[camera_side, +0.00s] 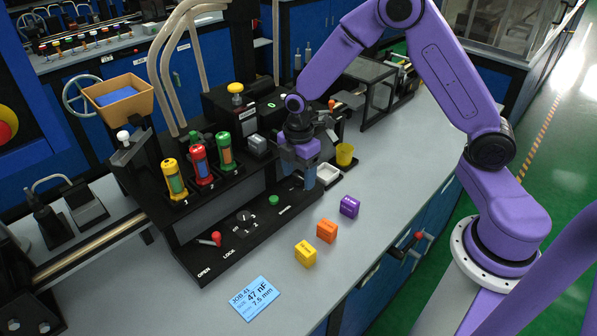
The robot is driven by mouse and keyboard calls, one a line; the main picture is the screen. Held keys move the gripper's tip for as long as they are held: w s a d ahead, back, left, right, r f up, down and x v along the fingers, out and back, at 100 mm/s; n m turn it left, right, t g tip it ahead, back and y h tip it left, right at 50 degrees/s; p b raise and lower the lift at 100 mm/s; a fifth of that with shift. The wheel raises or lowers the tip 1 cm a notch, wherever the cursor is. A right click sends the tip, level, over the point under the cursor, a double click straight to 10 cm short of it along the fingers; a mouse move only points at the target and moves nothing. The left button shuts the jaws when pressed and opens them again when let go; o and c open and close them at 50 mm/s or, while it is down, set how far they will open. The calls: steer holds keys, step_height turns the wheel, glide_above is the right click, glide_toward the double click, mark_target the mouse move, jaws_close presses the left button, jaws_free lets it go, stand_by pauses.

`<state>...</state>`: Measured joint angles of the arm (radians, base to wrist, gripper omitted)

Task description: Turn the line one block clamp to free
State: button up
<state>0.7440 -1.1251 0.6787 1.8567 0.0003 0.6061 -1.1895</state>
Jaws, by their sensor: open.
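A small lever with a red grip (212,239) lies on the front-left of the black machine base, between the printed words OPEN and LOCK. A round black dial (244,222) with white markings sits to its right. I cannot tell from the picture which of these is the line one block clamp. My gripper (298,178) points down over the right end of the base, well to the right of the lever and dial. Its fingers are apart, and I see nothing held between them. What lies directly behind the fingers is hidden.
Yellow (174,180), red (202,165) and green (226,151) cylinders stand on the machine above numbers. A green button (274,200) is right of the dial. Yellow (305,253), orange (327,230) and purple (349,206) blocks and a blue job card (254,298) lie in front.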

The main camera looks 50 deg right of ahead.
steer(key=c, duration=1.1)
steer(key=shift+o, duration=0.2)
steer(key=shift+m, duration=0.3)
steer(key=m, duration=0.3)
steer(key=shift+m, duration=0.4)
steer(key=m, duration=0.4)
steer(key=shift+m, duration=0.3)
steer(key=m, duration=0.4)
steer(key=shift+m, duration=2.5)
